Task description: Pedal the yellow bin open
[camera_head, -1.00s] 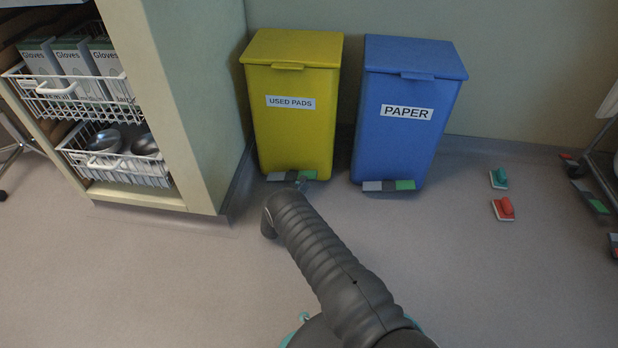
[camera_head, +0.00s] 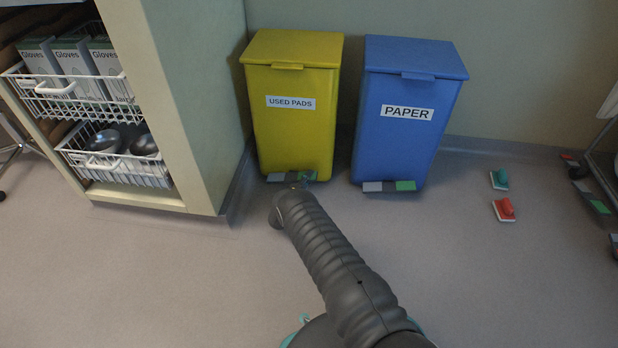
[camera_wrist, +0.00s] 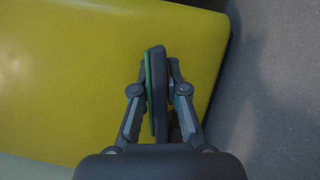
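The yellow bin (camera_head: 292,120), labelled USED PADS, stands against the wall with its lid (camera_head: 292,48) down. Its foot pedal (camera_head: 275,177) sticks out at the base, with a pale left end and a green right end. My gripper (camera_head: 297,184) is down at the pedal, mostly hidden by my arm. In the wrist view the bin's yellow side (camera_wrist: 80,70) fills the left, and my gripper's fingers (camera_wrist: 160,80) lie on either side of a thin dark and green piece, apparently the pedal. I cannot tell whether they grip it.
A blue PAPER bin (camera_head: 405,115) with its own pedal (camera_head: 388,186) stands just right. A shelf unit (camera_head: 195,110) with wire baskets (camera_head: 115,168) is close on the left. Green (camera_head: 499,179) and red (camera_head: 504,210) handled pads lie on the floor at right. The front floor is clear.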

